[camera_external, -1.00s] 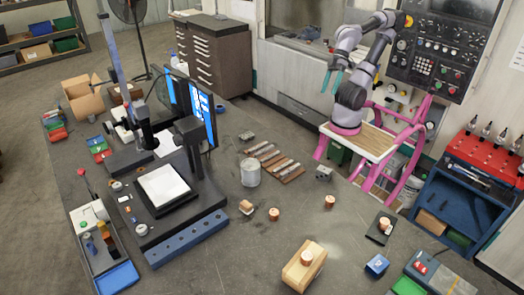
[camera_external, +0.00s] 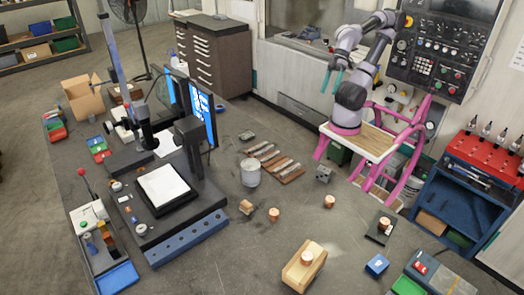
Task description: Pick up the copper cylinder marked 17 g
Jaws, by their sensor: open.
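Several small copper cylinders stand on the grey table. One stands at the centre (camera_external: 273,214), and another stands to its right (camera_external: 329,201). A third sits on a dark plate (camera_external: 385,224) at the right. A fourth rests on top of a wooden block (camera_external: 306,257) near the front. The marks on them are too small to read, so I cannot tell which says 17 g. My gripper (camera_external: 333,82) has teal fingers, apart and empty. It hangs high beyond the table's far edge, well away from all the cylinders.
A grey canister (camera_external: 250,173) and a brown board with bars (camera_external: 275,163) stand behind the cylinders. A blue box (camera_external: 376,265) is at the front right. A press with monitors fills the left. A blue tool cabinet (camera_external: 475,190) stands at right.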

